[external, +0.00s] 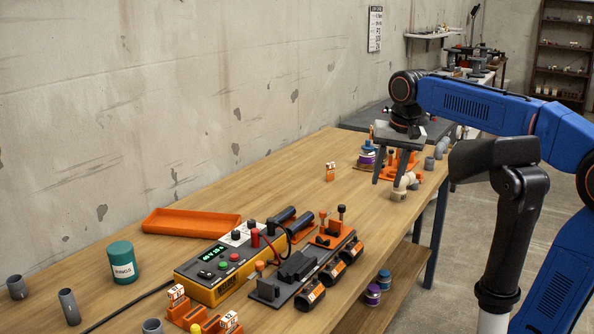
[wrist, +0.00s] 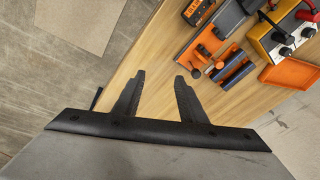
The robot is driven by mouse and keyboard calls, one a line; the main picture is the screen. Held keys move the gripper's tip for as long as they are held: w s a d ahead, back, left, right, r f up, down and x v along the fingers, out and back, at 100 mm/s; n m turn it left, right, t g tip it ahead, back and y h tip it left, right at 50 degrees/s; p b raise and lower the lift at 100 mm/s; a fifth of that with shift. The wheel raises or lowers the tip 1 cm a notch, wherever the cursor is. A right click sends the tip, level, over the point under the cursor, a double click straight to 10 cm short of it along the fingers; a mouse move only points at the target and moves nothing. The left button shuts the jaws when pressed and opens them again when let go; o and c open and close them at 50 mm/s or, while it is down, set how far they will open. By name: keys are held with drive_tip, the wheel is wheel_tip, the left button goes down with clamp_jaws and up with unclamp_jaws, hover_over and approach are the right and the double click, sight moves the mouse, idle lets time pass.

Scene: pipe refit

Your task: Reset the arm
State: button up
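My blue arm (external: 480,103) reaches in from the right, over the far part of the wooden workbench (external: 290,180). My gripper (external: 392,180) points down above the bench, near the orange pipe fixture. In the wrist view my gripper (wrist: 157,78) has its two dark fingers apart, with bare wood and nothing held between them. In the external view its fingers partly hide what stands behind them.
A yellow tester (external: 215,285), an orange tray (external: 190,222) and a green jar (external: 122,262) stand nearer. The mid-bench is mostly clear.

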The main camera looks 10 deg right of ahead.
drive_tip(key=s+d+f+n+t, duration=0.1)
drive_tip(key=s+d+f, duration=0.7)
drive_tip(key=f, duration=0.3)
drive_tip(key=s+d+f+n+t+h, duration=0.1)
drive_tip(key=s+d+f+n, duration=0.1)
drive_tip(key=s+d+f, duration=0.7)
wheel_tip(320, 180, down, 2)
drive_tip(key=shift+s+f, duration=0.15)
drive_tip(key=shift+s, duration=0.95)
